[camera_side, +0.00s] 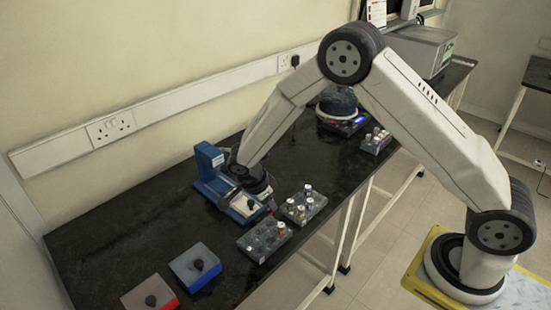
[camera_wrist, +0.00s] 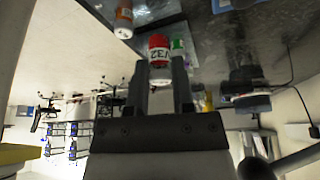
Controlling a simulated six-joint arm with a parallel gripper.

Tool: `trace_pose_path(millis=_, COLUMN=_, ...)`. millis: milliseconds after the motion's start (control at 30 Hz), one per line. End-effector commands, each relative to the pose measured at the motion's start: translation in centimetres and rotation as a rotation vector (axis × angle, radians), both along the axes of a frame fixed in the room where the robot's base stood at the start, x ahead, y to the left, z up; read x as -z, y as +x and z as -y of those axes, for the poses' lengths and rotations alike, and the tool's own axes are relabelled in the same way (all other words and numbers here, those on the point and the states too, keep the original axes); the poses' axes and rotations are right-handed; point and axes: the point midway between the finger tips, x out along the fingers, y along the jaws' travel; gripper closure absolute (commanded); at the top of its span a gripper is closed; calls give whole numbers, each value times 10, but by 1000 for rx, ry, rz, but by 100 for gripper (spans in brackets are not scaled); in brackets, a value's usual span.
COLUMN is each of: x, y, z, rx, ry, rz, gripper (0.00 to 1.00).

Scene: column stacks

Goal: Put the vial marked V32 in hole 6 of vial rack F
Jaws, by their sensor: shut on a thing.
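The vial marked V32 (camera_wrist: 158,48), with a red band and white lower part, is held between the fingers of my gripper (camera_wrist: 160,82) in the wrist view. In the side view my gripper (camera_side: 258,196) is low over the blue device and left of the racks; the vial cannot be made out there. Rack letters and hole numbers are too small to read, so I cannot tell which is rack F.
A blue device (camera_side: 208,160) stands against my gripper's left side. A third small rack (camera_side: 374,148) with vials is farther back, near a dark round-topped device (camera_side: 338,104). Dark bench is clear between.

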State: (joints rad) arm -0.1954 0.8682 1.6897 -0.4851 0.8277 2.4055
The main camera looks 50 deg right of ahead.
Motion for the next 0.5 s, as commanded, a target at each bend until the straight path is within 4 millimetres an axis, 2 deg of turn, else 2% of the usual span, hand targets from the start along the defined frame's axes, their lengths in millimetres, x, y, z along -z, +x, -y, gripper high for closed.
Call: trace_pose_path(millis=500, x=22, y=0, z=0, rx=-3, ry=0, rz=0, gripper=100)
